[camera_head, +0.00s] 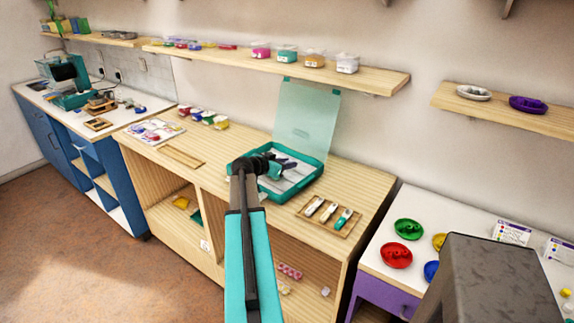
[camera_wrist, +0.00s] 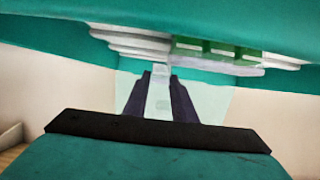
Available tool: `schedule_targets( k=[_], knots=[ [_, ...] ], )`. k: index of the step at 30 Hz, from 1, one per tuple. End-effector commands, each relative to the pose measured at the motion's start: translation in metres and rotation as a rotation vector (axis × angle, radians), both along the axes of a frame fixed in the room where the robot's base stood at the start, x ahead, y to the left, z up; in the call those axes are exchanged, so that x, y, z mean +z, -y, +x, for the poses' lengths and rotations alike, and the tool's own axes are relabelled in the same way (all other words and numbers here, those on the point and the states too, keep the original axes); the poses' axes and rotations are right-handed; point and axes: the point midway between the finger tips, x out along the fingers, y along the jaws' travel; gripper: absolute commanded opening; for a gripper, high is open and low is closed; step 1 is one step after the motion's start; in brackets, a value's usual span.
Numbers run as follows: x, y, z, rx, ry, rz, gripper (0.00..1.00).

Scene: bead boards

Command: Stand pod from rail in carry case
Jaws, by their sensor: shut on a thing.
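The carry case (camera_head: 312,178) is a teal open case on the wooden counter, its translucent lid (camera_head: 306,115) standing up at the back. My gripper (camera_head: 274,170) is over the case, and my arm hides part of its left side. In the wrist view my gripper (camera_wrist: 160,82) has its dark fingers close together, shut on a small pale thing (camera_wrist: 160,71), which I take as the pod. Its full shape is hidden. White stepped parts (camera_wrist: 130,40) and green pieces (camera_wrist: 222,50) show beyond the fingers against teal walls. I cannot tell which part is the rail.
A wooden tray (camera_head: 354,217) with several slim pods lies right of the case. Several small coloured tubs (camera_head: 208,117) stand at the back left of the counter. A wall shelf (camera_head: 375,77) with boxes runs above. Counter at front left is mostly clear.

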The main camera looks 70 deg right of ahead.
Motion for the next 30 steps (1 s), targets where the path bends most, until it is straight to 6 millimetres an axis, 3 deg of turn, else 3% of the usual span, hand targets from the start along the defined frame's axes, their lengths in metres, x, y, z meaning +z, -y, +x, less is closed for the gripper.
schedule_targets(
  k=[26,27,30],
  knots=[
    [-0.0078,-0.0003,0.0006,0.001,0.000,0.000,0.00],
    [-0.0078,-0.0003,0.0006,0.001,0.000,0.000,0.31],
    [-0.0079,-0.0004,0.0006,0.001,0.000,0.000,0.43]
  ],
)
